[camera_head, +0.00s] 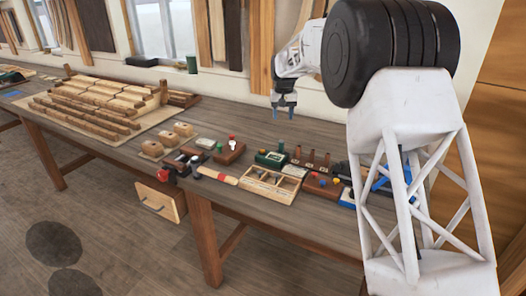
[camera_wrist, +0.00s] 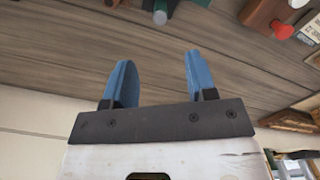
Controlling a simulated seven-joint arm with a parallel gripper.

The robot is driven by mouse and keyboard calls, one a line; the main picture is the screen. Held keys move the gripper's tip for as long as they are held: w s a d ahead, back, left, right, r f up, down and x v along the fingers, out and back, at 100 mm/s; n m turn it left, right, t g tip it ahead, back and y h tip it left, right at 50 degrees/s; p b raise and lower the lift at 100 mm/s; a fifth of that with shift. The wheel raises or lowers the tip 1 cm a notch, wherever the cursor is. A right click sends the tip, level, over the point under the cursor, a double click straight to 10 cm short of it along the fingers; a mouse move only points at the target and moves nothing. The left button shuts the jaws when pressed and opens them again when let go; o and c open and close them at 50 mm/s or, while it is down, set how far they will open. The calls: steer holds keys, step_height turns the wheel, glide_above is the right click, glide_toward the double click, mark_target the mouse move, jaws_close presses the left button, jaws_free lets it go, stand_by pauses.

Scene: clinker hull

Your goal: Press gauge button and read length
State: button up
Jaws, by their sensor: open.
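My gripper (camera_head: 284,108) hangs above the back of the workbench, blue fingers pointing down. It is open and empty; the wrist view shows the fingers (camera_wrist: 160,75) apart with only bench planks beyond. A brown wooden block (camera_head: 229,154) with a red knob on top stands left of the gripper. A dark green box (camera_head: 270,159) with a pale top patch lies on the bench, lower left of the gripper. I cannot tell for sure which is the gauge, and no reading is legible. The wrist view shows a brown block (camera_wrist: 262,14) with a red knob (camera_wrist: 281,30) at top right.
A partitioned wooden tray (camera_head: 268,187), a red-handled tool (camera_head: 216,175) and a brown block with coloured knobs (camera_head: 322,187) crowd the bench front. The stepped plank model (camera_head: 95,103) fills the left. Bare bench (camera_head: 235,117) lies behind the small items.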

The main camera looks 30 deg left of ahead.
jaws_close()
stand_by(1.6)
